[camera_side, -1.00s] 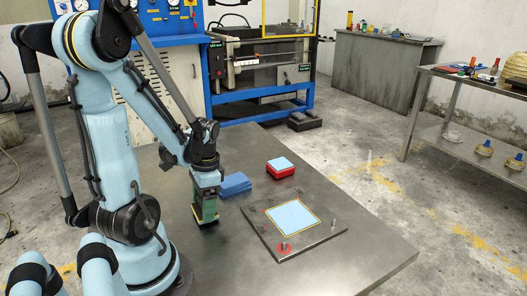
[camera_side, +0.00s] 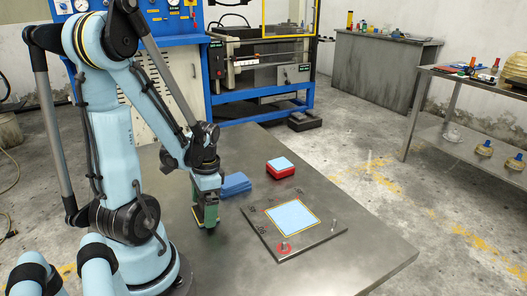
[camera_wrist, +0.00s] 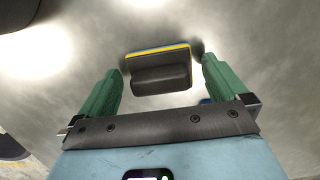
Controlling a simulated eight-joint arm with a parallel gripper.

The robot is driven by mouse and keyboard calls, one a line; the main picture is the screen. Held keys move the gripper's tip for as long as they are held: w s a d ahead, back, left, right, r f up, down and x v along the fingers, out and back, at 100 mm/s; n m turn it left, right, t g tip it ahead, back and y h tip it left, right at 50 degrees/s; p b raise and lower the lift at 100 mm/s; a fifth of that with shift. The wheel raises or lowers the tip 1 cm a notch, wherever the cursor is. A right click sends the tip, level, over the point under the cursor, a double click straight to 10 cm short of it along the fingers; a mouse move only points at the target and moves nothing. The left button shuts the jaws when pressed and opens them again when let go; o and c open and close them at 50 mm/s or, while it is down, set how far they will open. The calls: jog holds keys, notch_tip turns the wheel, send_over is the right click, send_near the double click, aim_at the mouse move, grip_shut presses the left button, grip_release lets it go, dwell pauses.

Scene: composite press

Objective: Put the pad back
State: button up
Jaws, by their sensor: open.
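In the wrist view the pad (camera_wrist: 160,76), a dark block with a thin yellow and blue edge, sits on the grey surface beyond my fingertips. My gripper (camera_wrist: 160,77) is open, with one green finger to each side of the pad and a gap on both sides. In the side view my gripper (camera_side: 209,230) is low over the near left part of the metal table, left of the base plate (camera_side: 268,242). The pad is hard to make out there, dark and mostly hidden by the fingers.
The plate carries a light blue sheet (camera_side: 293,215), upright pins (camera_side: 333,225) and a red ring (camera_side: 284,248). A red block (camera_side: 281,172) with a light blue top stands farther back. The table's front right is clear.

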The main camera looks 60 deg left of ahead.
notch_tip(320, 180, up, 12)
jog(key=w, duration=0.2)
jog(key=w+d+t, duration=0.4)
jog(key=w+d, duration=0.1)
jog(key=d, duration=0.3)
jog(key=w+d+t, duration=0.4)
jog(key=w+d, duration=0.2)
jog(key=d, duration=0.2)
jog(key=shift+d+r+t, duration=0.35)
jog(key=shift+r+t, duration=0.05)
jog(key=shift+r, duration=0.05)
